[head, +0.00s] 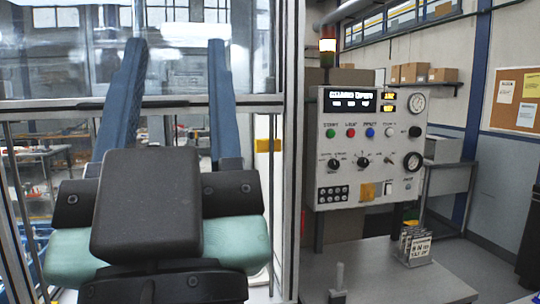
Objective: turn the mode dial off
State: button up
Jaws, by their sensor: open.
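A grey control panel (366,190) stands right of the picture's middle. Dark rotary dials sit in its middle row: a left one (334,163), a middle one (362,162) and a smaller one (389,159) at the right. The labels are too small to read, so I cannot tell which is the mode dial or where it points. My gripper (177,50) fills the left foreground, its two blue fingers wide apart and pointing up. It is open and empty, well left of the panel and apart from it.
Green, red, blue and white buttons (370,132) run above the dials; gauges (416,103) sit at the right. A grey table (400,275) below holds a small sign stand (415,245) and an upright peg (338,275). A framed glass enclosure (291,150) stands left of the panel.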

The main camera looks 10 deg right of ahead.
aim_at(333, 164)
jog(key=i+l, duration=0.2)
jog(key=l, duration=0.2)
jog(key=i+l, duration=0.25)
jog(key=l, duration=0.15)
jog(key=i+l, duration=0.2)
jog(key=l, duration=0.2)
jog(key=i+l, duration=0.2)
jog(key=l, duration=0.2)
jog(key=i+l, duration=0.45)
jog(key=l, duration=0.3)
jog(key=i+l, duration=0.25)
jog(key=l, duration=0.15)
jog(key=i+l, duration=0.2)
jog(key=l, duration=0.2)
jog(key=u, duration=0.05)
